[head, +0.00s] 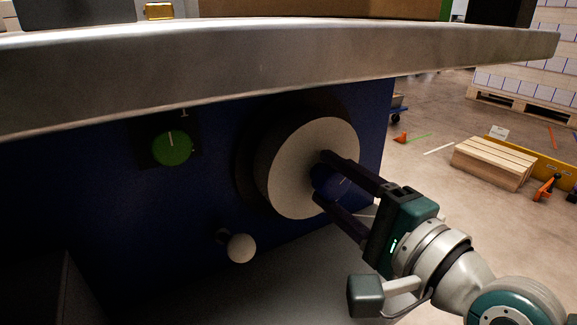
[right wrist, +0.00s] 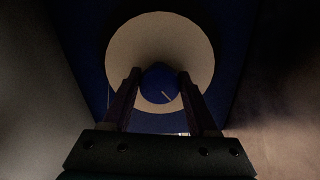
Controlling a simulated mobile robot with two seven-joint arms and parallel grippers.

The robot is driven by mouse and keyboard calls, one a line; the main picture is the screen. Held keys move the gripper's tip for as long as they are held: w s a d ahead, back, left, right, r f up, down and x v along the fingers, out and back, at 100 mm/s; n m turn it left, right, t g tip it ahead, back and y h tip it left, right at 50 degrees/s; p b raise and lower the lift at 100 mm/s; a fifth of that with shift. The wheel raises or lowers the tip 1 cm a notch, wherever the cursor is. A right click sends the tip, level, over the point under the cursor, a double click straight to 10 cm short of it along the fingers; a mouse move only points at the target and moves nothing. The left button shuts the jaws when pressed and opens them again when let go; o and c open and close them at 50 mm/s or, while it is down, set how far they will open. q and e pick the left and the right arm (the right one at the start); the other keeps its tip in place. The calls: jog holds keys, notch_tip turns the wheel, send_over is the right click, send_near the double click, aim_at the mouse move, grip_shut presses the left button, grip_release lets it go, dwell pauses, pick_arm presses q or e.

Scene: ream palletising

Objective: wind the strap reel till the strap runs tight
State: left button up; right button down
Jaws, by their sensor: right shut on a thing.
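The strap reel is a large pale disc (head: 292,165) on the dark blue front panel, under the metal table edge in the head view. My right gripper (head: 322,177) reaches in from the right and is shut on the hub, one finger on each side. In the right wrist view the disc (right wrist: 134,50) surrounds the hub (right wrist: 160,82) between the two fingers. I cannot make out the strap. My left gripper does not show.
A green dial (head: 172,148) and a pale round knob (head: 241,248) sit on the panel left of the reel. The metal table edge (head: 270,68) overhangs above.

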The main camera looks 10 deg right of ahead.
jog(key=m+b, duration=0.1)
jog(key=m, duration=0.4)
jog(key=shift+b, duration=0.3)
jog(key=shift+r+m+b, duration=0.1)
jog(key=shift+m+b, duration=0.2)
jog(key=shift+m, duration=1.2)
jog(key=shift+c, duration=0.9)
grip_release()
jog(key=shift+s+d, duration=0.1)
